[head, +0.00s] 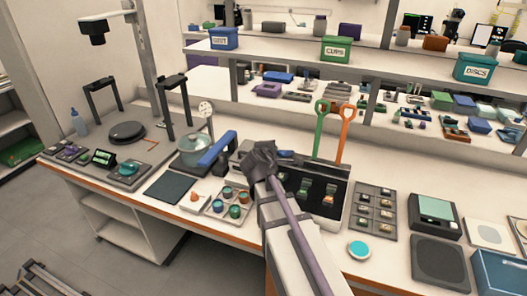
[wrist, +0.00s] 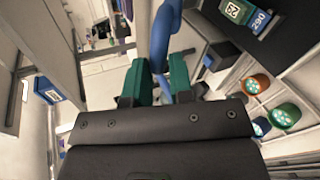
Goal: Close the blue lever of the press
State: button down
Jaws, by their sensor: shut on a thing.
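The press (head: 192,150) stands on the bench left of centre, with a round dial gauge (head: 206,108) above it. Its blue lever (head: 217,150) slants up to the right, beside my gripper (head: 262,158). In the wrist view, the blue lever (wrist: 166,28) runs down between the green fingers of my gripper (wrist: 158,72), which is shut on it. In the head view, the dark gripper body hides the fingertips.
A tray of coloured pots (head: 229,203) sits in front of the press, with a dark mat (head: 169,189) to its left. A black panel with green and orange handles (head: 344,125) stands close right of my gripper. Shelves with bins run behind.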

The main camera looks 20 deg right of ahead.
jog(key=s+f+b, duration=0.1)
jog(key=f+b, duration=0.2)
jog(key=f, duration=0.1)
jog(key=a+f+b, duration=0.1)
jog(key=f+b, duration=0.3)
jog(key=s+a+f+b, duration=0.1)
jog(key=f+b, duration=0.2)
jog(key=f, duration=0.1)
jog(key=shift+s+a, duration=0.25)
jog(key=shift+s, duration=0.1)
jog(key=shift+f+b, duration=0.65)
jog(key=shift+b, duration=0.15)
jog(key=shift+s+f+b, duration=0.2)
jog(key=shift+f+b, duration=0.05)
jog(key=shift+b, duration=0.1)
jog(key=c, duration=1)
grip_release()
jog(key=shift+w+f, duration=0.1)
jog(key=shift+f, duration=0.05)
jog(key=shift+c, duration=0.2)
